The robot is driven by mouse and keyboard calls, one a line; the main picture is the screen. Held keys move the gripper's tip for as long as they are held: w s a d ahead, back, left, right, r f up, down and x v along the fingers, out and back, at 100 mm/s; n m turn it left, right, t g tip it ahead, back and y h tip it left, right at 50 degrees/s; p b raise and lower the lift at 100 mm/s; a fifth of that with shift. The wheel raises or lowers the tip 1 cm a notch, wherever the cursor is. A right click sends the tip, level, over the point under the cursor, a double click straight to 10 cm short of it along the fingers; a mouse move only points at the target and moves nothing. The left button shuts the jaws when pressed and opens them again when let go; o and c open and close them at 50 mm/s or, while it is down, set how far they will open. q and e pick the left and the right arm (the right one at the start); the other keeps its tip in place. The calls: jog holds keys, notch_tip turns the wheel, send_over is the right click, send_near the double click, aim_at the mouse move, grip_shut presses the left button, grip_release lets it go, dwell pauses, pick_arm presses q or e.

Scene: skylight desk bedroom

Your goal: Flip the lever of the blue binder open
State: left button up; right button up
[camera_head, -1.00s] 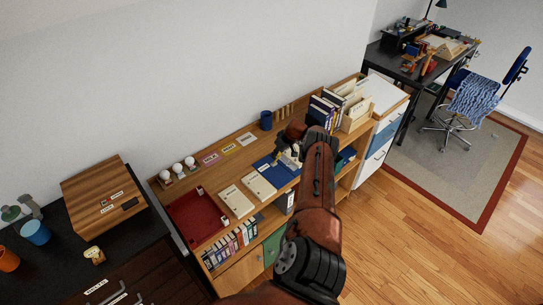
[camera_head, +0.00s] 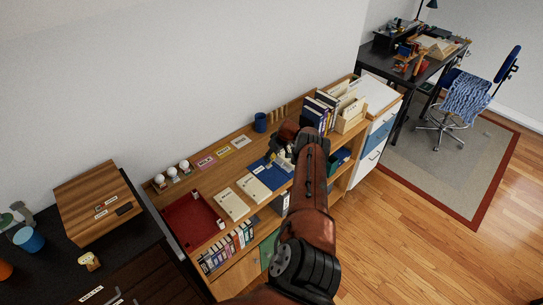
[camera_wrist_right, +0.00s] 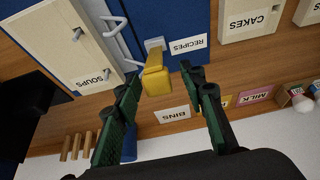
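A yellow block-like tab (camera_wrist_right: 156,76), which looks like the lever's handle, stands beside that label. My right gripper (camera_head: 284,153) is over the binder's back edge. In the wrist view its green-padded fingers (camera_wrist_right: 158,80) are apart, with the yellow tab between their tips; I see no clear contact. My left gripper is out of view.
Cream folders (camera_head: 231,203) and a red tray (camera_head: 191,222) lie left of the binder. Upright books (camera_head: 318,110) and a blue cup (camera_head: 260,122) stand at the back right. Floor (camera_head: 400,235) is free at the right.

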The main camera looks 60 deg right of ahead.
jog(key=v, duration=1.2)
jog(key=shift+s, duration=0.1)
dwell(0.4)
